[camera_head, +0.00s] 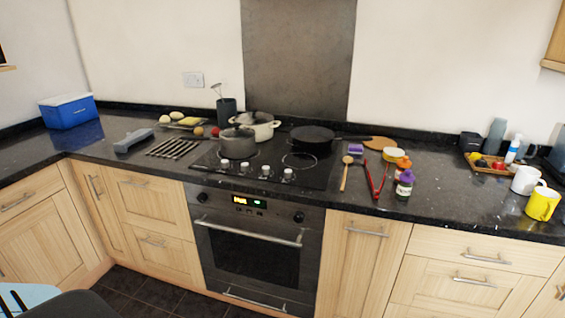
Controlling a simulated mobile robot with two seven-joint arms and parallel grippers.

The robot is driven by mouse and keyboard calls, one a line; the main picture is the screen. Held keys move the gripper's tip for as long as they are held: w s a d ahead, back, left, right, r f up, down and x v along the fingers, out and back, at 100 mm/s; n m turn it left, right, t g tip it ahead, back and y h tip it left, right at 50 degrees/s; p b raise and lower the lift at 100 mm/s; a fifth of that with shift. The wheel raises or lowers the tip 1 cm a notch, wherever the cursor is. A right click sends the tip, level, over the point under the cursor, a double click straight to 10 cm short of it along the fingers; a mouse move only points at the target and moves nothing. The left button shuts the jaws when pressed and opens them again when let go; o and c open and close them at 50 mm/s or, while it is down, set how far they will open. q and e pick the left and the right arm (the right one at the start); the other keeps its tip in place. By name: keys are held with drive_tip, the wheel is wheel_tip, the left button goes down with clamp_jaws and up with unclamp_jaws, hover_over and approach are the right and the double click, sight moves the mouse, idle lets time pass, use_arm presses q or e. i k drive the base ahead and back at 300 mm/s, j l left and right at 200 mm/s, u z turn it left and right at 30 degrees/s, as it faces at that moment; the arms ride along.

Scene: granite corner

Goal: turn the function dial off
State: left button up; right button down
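The built-in oven (250,255) sits under the counter, left of the picture's middle, with its door shut. Its dark control panel has two round black dials, a left dial (202,197) and a right dial (298,216). No readable label tells which one is the function dial, and their pointer marks are too small to read. Between them a small display (250,202) is lit orange and green. Neither of my grippers is in view.
The oven handle (248,234) sticks out below the dials. Above is the hob (300,160) with silver knobs, pots and a black pan (313,136). The counter's front edge overhangs slightly. A light blue object (25,298) fills the bottom left corner. Dark floor lies before the cabinets.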

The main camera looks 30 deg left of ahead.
sight(202, 197)
drive_tip(key=u, duration=1.6)
